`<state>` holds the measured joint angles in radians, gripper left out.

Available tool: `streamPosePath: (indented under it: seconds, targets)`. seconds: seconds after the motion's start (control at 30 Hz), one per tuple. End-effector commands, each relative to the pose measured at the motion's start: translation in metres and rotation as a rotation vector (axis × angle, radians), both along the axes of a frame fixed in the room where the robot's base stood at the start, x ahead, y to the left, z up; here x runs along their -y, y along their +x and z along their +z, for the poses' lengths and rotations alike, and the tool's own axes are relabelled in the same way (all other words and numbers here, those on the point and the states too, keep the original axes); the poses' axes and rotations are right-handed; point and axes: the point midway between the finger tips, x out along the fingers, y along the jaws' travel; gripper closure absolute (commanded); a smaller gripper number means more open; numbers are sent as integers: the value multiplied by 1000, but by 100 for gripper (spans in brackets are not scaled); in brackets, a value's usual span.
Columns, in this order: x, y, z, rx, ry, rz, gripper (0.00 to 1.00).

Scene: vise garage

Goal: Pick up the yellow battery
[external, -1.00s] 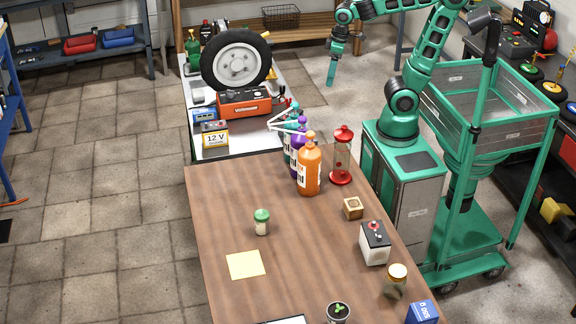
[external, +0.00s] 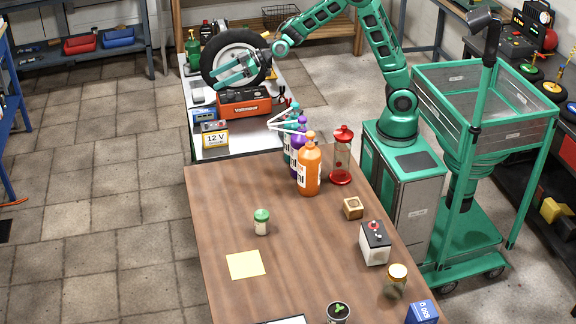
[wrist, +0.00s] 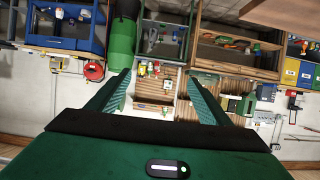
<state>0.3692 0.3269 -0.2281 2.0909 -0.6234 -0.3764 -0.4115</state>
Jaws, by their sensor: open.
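The yellow battery (external: 215,136), a small block with a "12 V" label and a dark top, stands on the near left part of the metal bench in the external view. My gripper (external: 222,82) is in front of the tire (external: 236,58), up and to the right of the battery and apart from it. The fingers point left. In the wrist view my gripper (wrist: 158,98) has its two fingers spread with nothing between them. I cannot make out the battery in the wrist view.
An orange toolbox (external: 243,103) sits right behind the battery, below the tire. A blue box (external: 204,115) is at its left. Bottles, including an orange one (external: 309,166), stand on the wooden table (external: 215,215) to the right. The floor left of the bench is clear.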

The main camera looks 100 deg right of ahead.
Motion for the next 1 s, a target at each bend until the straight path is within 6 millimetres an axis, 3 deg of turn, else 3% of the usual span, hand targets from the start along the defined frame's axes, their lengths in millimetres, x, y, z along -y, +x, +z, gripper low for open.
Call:
streamPosePath:
  seconds: [0.03,0.3,0.5,0.7,1.0]
  targets:
    - [5,9,-8,31,4,-5,27]
    - [3,5,-119,18,6,-4,27]
    - [3,5,-181,21,4,-5,27]
    - [3,5,-210,24,1,-4,27]
    - [2,24,-221,26,-2,0,27]
